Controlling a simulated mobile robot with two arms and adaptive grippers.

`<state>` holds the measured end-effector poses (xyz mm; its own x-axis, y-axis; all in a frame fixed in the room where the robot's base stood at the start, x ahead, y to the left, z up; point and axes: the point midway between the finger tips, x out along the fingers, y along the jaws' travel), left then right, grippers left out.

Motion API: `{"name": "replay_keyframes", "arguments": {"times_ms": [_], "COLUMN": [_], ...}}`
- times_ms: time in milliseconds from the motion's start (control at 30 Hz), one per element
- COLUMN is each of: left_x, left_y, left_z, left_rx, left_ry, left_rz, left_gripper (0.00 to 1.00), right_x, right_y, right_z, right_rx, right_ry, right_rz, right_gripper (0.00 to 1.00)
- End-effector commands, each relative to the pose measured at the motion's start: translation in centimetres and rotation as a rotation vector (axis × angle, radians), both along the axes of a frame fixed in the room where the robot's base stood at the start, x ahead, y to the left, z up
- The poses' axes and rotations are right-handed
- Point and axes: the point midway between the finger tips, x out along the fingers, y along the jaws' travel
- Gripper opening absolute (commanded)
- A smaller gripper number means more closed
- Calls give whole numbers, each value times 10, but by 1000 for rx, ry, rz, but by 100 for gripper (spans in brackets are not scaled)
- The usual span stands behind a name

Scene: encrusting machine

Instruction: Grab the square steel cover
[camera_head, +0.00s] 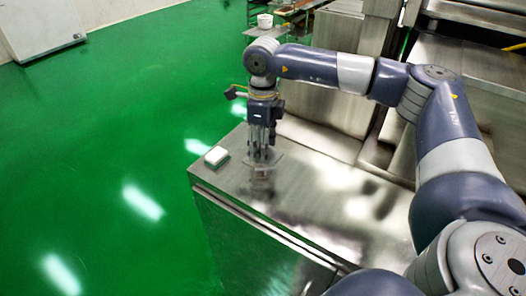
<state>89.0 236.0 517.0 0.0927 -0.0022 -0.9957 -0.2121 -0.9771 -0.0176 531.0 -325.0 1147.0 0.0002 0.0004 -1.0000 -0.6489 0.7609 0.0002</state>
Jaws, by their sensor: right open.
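My right gripper (261,153) points straight down over the near left part of a steel table top (310,200). Its jaws are open. A thin, shiny, squarish piece, which looks like the square steel cover (273,164), shows right below and around the fingertips. Its edges blend into the reflective table, and the fingers hide part of it. I cannot tell whether the fingertips touch it. My left gripper is out of view.
Steel machinery (465,75) stands at the right and back. A white round container (265,21) stands at the back. Green floor (100,150) lies open at left.

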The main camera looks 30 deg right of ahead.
Motion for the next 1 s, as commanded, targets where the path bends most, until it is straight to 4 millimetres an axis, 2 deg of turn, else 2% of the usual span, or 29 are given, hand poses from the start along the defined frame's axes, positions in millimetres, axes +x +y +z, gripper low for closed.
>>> {"name": "replay_keyframes", "arguments": {"times_ms": [167, 300, 367, 400, 767, 867, 1000], "left_x": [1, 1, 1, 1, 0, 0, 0], "left_y": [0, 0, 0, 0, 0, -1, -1], "left_z": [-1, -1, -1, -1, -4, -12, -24], "left_rx": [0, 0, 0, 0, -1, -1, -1], "left_ry": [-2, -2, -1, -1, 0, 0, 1], "left_rz": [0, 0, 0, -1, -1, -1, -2], "left_gripper": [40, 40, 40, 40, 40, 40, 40], "right_x": [0, 0, 0, 0, 1, 2, 1], "right_y": [0, 0, 0, 0, 0, 1, 1], "right_z": [-1, 0, 0, 0, 5, 18, 47], "right_rx": [0, 0, 0, 0, 1, 3, 3], "right_ry": [0, 0, 0, 0, -2, -5, -7], "right_rz": [0, 0, 0, 0, -1, -1, 0], "right_gripper": [48, 16, 3, 0, 0, 0, 0]}}
